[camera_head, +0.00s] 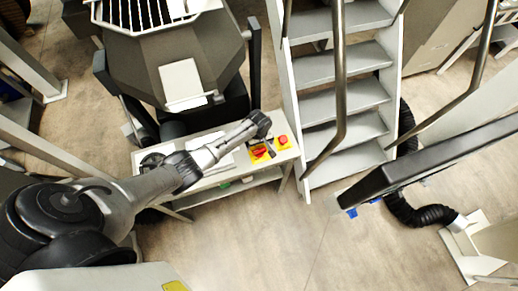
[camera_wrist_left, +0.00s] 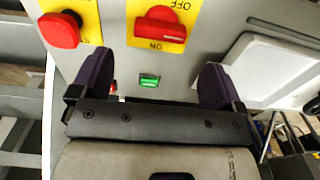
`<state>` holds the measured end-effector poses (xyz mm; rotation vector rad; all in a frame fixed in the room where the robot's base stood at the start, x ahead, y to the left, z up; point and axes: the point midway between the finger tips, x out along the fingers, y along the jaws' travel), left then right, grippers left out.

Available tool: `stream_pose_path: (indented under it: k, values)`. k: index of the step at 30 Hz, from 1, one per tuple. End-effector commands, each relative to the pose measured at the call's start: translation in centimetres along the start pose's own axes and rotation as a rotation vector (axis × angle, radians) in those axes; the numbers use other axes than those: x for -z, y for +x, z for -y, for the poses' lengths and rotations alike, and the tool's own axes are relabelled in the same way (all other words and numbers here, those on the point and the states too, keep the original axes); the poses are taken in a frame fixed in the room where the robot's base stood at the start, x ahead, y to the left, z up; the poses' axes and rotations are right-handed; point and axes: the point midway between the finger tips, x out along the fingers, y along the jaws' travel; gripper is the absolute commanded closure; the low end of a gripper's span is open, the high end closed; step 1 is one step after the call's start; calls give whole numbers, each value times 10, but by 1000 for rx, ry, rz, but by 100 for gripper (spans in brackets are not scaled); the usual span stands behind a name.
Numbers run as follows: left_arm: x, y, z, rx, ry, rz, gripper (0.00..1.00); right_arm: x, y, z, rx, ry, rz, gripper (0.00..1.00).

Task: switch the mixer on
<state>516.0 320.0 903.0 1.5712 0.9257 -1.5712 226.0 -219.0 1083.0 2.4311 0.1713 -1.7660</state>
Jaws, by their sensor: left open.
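The red rotary switch (camera_wrist_left: 160,28) sits on a yellow plate marked OFF and ON, which reads upside down in the left wrist view. It also shows on the control panel in the head view (camera_head: 260,152). A small green button or lamp (camera_wrist_left: 149,80) is on the panel between my fingers in the picture. A red round button (camera_wrist_left: 60,29) on yellow is to the left. My left gripper (camera_wrist_left: 155,80) is open and empty, its dark fingers pointing at the panel just below the switch. The mixer (camera_head: 180,50) with its grid stands behind the panel. My right gripper is not seen.
Metal stairs (camera_head: 345,95) with handrails stand right of the panel. A dark beam (camera_head: 430,160) crosses the right side, with a black hose (camera_head: 420,213) below it. A white plate (camera_wrist_left: 265,65) lies right of the switch. Open floor (camera_head: 290,240) is in front.

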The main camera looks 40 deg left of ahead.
Motion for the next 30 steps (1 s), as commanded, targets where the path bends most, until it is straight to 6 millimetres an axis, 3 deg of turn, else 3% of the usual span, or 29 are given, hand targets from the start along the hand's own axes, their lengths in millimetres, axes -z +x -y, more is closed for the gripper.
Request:
stream_pose_path:
  k: [3, 12, 26, 30]
  values:
    - [-1, 24, 0, 2, 1, 2, 6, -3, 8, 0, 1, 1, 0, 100]
    - [-1, 56, 0, 1, 1, 1, 6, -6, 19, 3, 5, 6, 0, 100]
    - [-1, 62, 0, 0, 2, 0, 6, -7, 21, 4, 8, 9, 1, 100]
    - [-1, 62, 0, 0, 2, 0, 18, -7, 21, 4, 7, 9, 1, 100]
